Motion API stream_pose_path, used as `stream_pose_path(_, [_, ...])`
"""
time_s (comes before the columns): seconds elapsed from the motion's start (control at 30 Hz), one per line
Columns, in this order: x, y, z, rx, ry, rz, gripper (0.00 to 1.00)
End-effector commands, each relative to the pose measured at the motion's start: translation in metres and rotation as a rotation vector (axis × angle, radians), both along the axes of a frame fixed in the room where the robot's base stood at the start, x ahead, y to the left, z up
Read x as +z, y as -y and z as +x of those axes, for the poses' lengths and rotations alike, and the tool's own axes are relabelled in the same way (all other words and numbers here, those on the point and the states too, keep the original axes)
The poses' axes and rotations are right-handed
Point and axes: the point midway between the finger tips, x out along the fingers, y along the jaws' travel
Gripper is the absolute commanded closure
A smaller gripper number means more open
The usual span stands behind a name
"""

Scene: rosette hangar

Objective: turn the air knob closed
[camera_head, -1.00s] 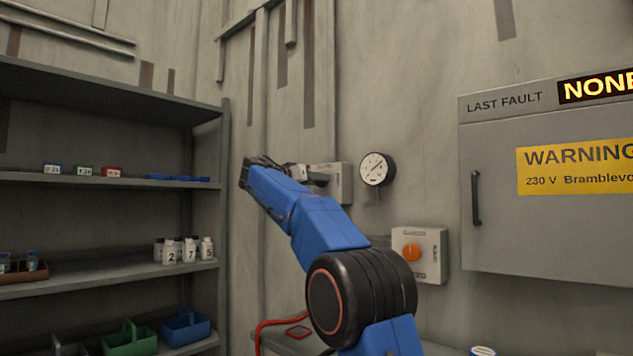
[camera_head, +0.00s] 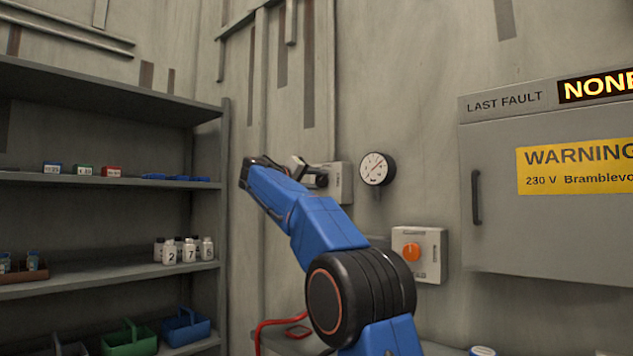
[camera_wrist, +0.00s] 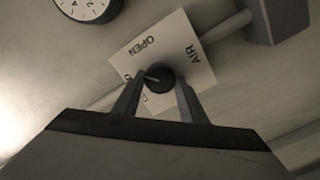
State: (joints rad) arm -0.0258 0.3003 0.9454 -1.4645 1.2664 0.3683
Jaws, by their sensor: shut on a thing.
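The air knob (camera_wrist: 163,77) is a small round dark knob with a pale pointer line, on a white plate (camera_wrist: 190,60) marked AIR and OPEN. In the wrist view the pointer line lies toward the picture's left, below the word OPEN, near letters partly hidden by a finger. My gripper (camera_wrist: 159,84) is shut on the knob, one finger on each side. In the head view my gripper (camera_head: 308,171) is at the wall, against the grey box (camera_head: 341,184) that bears the plate; the knob's pointer cannot be read there.
A round gauge (camera_head: 376,169) is on the wall just right of the box. An orange knob (camera_head: 411,252) sits on a white panel lower right. A grey cabinet (camera_head: 540,220) with a warning sign is at right. Shelves (camera_head: 105,180) with bottles and boxes stand at left.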

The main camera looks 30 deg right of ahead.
Motion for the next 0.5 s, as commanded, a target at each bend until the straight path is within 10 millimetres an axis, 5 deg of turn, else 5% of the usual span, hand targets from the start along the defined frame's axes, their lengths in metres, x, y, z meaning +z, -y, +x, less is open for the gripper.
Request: stream_pose_path(0.5, [-0.0012, -0.001, 0.0012, 0.002, -0.458, -0.166, 0.84])
